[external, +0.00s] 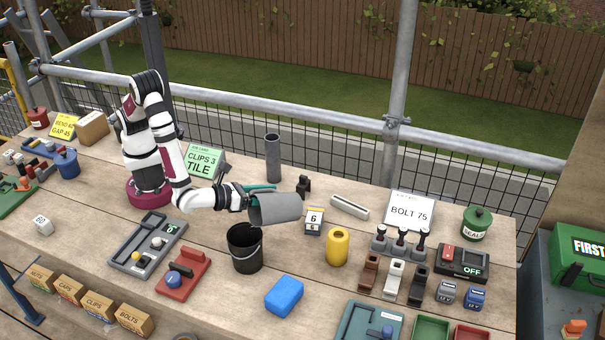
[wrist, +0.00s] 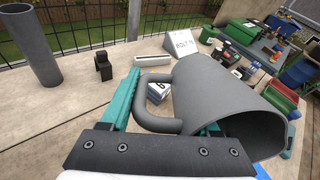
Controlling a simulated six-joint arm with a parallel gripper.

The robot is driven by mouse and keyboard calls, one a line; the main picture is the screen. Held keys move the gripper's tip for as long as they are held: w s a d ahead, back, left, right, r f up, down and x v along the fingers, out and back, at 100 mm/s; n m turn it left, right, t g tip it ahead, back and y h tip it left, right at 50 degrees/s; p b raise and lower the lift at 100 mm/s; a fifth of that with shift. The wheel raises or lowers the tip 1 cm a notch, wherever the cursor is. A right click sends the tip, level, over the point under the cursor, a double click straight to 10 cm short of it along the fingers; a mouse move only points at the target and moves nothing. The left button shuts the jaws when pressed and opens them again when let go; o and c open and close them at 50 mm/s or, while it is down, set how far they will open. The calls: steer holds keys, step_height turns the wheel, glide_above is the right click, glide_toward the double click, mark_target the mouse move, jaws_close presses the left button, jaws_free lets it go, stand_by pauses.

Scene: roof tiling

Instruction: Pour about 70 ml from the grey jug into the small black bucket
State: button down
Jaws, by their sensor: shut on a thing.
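The grey jug (external: 276,209) is held by my gripper (external: 260,188) above the bench, tilted far over, nearly on its side. In the wrist view the jug (wrist: 215,95) has its handle (wrist: 150,100) between the teal fingers of my gripper (wrist: 160,110). Its wide opening faces the lower right there, and I cannot see liquid in it. The small black bucket (external: 245,256) stands upright on the bench, below and left of the jug in the external view. The bucket's inside looks dark, and no stream shows between jug and bucket.
A yellow cylinder (external: 338,246) and a number block (external: 314,221) stand right of the bucket. A blue block (external: 284,296) lies in front. A grey tray (external: 148,244) and a red fixture (external: 184,273) are to the left. A tall grey tube (external: 273,158) stands behind the jug.

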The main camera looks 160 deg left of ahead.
steer(key=shift+d+r+y, duration=0.45)
steer(key=shift+d+y, duration=0.2)
steer(key=shift+y, duration=0.05)
stand_by(1.4)
steer(key=f+h, duration=0.1)
steer(key=h, duration=0.1)
steer(key=a+f+h, duration=0.1)
steer(key=h, duration=0.1)
steer(key=a+f+h, duration=0.1)
steer(key=shift+f+h, duration=0.35)
steer(key=shift+h, duration=0.05)
stand_by(1.4)
